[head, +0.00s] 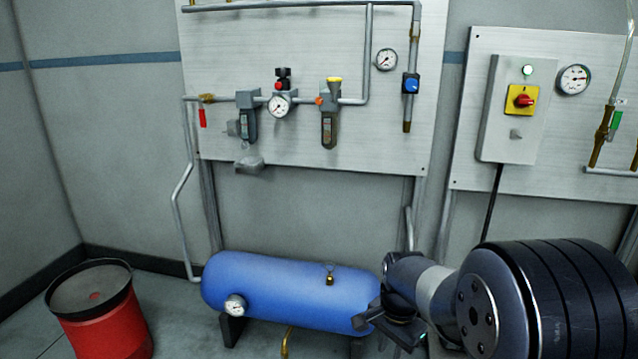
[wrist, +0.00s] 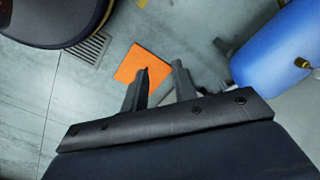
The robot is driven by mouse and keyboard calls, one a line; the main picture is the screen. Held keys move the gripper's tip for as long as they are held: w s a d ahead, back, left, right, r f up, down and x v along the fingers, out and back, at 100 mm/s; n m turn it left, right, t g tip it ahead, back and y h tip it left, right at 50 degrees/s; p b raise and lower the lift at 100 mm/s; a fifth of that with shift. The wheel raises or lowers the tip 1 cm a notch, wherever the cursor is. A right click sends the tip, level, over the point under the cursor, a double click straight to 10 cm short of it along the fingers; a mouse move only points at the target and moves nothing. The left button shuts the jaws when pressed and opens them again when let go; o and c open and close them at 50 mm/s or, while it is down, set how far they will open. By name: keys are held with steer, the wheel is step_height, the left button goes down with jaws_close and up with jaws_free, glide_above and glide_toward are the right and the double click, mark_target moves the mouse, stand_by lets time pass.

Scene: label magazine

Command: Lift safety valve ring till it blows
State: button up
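The safety valve (head: 330,280) is a small brass fitting on top of the blue tank (head: 275,290), right of its middle. A thin ring (head: 329,267) shows at its top. My gripper (head: 388,328) is in front of the tank's right end in the head view, apart from the valve. In the wrist view my gripper (wrist: 160,72) has its fingers spread with nothing between them.
A red drum (head: 105,330) stands left of the tank. A panel with pipes, gauges and regulators (head: 280,105) hangs behind. A grey switch box (head: 512,105) is on the right panel. An orange flat piece (wrist: 128,68) and a floor grate (wrist: 90,47) lie below my gripper.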

steer(key=s+n+b, duration=0.2)
steer(key=s+n, duration=0.2)
steer(key=s, duration=0.5)
steer(key=shift+s+f+t, duration=0.15)
steer(key=shift+f+t, duration=0.15)
steer(key=shift+f, duration=0.15)
steer(key=shift+s, duration=0.1)
